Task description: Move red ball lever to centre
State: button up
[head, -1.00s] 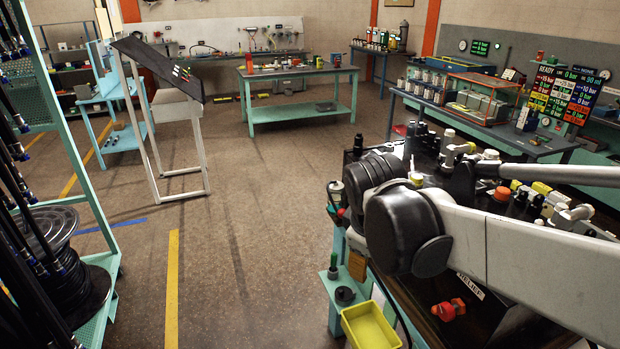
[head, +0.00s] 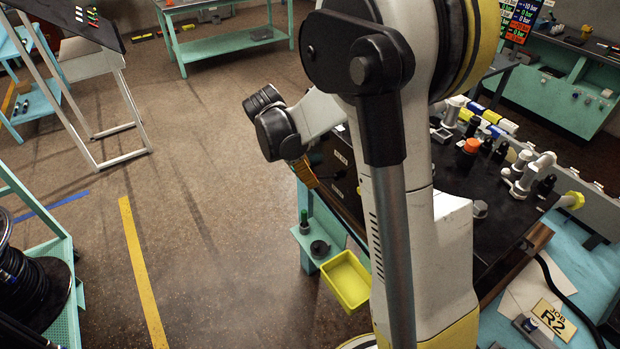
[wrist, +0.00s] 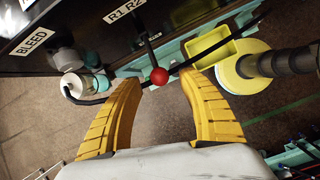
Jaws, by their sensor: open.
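The red ball (wrist: 159,76) of the lever shows in the wrist view, on a black shaft that runs up to a dark panel under the label "R1 R2" (wrist: 124,11). My gripper (wrist: 163,84) is open, and its two yellow fingers stand left and right of the ball. In the picture the ball lies between the fingertips, with a gap on each side; how far beyond them it is I cannot tell. In the head view part of my gripper (head: 304,173) shows as yellow at the bench's left end. The red ball is hidden there.
A yellow bin (head: 346,280) sits low beside the bench; it also shows in the wrist view (wrist: 209,47). A "BLEED" label (wrist: 33,41) and a pale fitting with a black hose (wrist: 75,84) are left of the lever. Fittings crowd the bench top (head: 450,170).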

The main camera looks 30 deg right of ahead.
jog(key=shift+x, duration=1.5)
grip_shut()
jog(key=f+b, duration=0.1)
jog(key=b, duration=0.1)
jog(key=f+h+b, duration=0.1)
jog(key=b, duration=0.1)
jog(key=f+h+b, duration=0.1)
jog(key=f+b, duration=0.1)
jog(key=b, duration=0.1)
jog(key=shift+a+f, duration=0.1)
jog(key=shift+a, duration=0.3)
